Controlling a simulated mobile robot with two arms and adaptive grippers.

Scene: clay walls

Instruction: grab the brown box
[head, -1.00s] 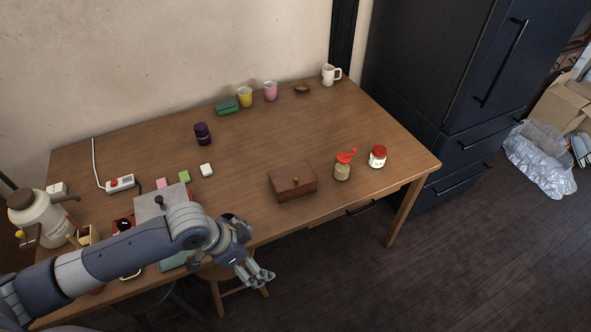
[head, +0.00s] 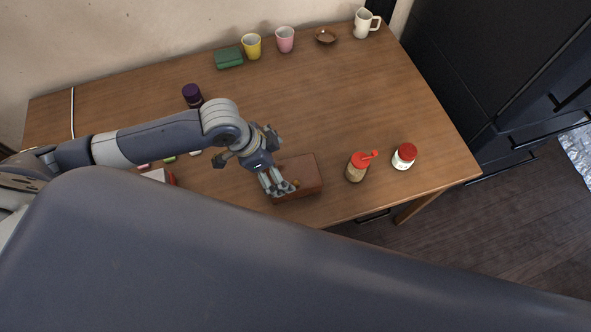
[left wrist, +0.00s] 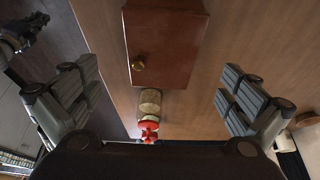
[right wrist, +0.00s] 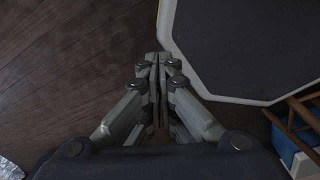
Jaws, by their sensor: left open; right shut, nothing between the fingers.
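The brown box (head: 305,173) sits on the wooden table near its front edge, with a small brass knob on it. In the left wrist view the brown box (left wrist: 166,40) lies ahead, between the lines of the two spread fingers. My left gripper (head: 277,187) is open at the left part of the box in the head view and hides some of it. In the left wrist view my left gripper (left wrist: 165,98) holds nothing. I cannot tell whether its fingers touch the box. My right gripper (right wrist: 156,65) is shut and empty, away from the table over the dark floor.
A jar with a red spout (head: 357,168) and a red-lidded jar (head: 404,157) stand right of the box. Behind are a green case (head: 228,57), yellow cup (head: 252,47), pink cup (head: 285,40), brown dish (head: 326,36) and white mug (head: 364,24). The table's middle is clear.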

